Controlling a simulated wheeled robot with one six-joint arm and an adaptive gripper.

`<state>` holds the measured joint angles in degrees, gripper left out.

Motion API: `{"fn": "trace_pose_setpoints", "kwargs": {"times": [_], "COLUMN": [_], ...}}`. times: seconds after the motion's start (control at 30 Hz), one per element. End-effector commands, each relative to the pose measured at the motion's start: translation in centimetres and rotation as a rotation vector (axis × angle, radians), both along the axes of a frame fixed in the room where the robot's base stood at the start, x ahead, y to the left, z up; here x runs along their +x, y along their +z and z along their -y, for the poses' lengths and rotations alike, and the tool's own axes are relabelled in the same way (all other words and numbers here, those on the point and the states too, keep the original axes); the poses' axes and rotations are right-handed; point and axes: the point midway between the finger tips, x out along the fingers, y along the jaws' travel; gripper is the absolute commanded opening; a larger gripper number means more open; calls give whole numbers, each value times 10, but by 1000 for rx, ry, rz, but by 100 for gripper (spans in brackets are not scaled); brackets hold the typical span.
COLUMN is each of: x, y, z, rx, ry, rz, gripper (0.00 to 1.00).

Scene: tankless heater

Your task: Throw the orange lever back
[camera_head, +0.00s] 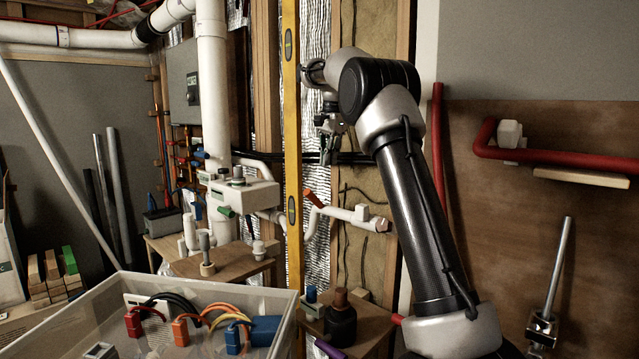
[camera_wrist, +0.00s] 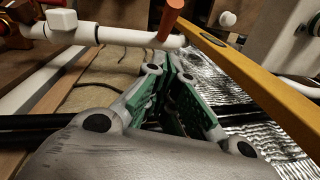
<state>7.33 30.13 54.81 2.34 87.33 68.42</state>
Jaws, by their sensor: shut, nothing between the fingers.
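The orange lever (camera_head: 314,199) sits at the bend of a white pipe (camera_head: 340,213) on the wall, just right of the yellow level. In the wrist view the lever (camera_wrist: 171,20) stands out from the end of the white pipe (camera_wrist: 125,36), near the top of the picture. My gripper (camera_head: 328,155) is above the lever in the head view and apart from it. In the wrist view my gripper (camera_wrist: 168,68) is shut and empty, its fingertips pointing toward the pipe with a small gap seen between them and the lever.
A long yellow level (camera_head: 291,130) stands upright close to the lever; it also crosses the wrist view (camera_wrist: 255,80). Black cables (camera_head: 265,157) run across the wall behind my gripper. A clear bin (camera_head: 190,285) with connectors stands at the front left. A red pipe (camera_head: 560,157) is at right.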

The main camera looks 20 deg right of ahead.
Motion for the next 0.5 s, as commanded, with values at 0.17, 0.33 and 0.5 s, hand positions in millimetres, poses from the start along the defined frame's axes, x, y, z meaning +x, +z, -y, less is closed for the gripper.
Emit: {"fn": "trace_pose_setpoints", "kwargs": {"times": [0.17,0.33,0.5], "x": [5,5,4], "y": [-38,-60,-72], "z": [-1,-16,-27], "rx": [0,-1,-1], "ry": [1,4,3], "rz": [-2,0,0], "gripper": [0,0,0]}}
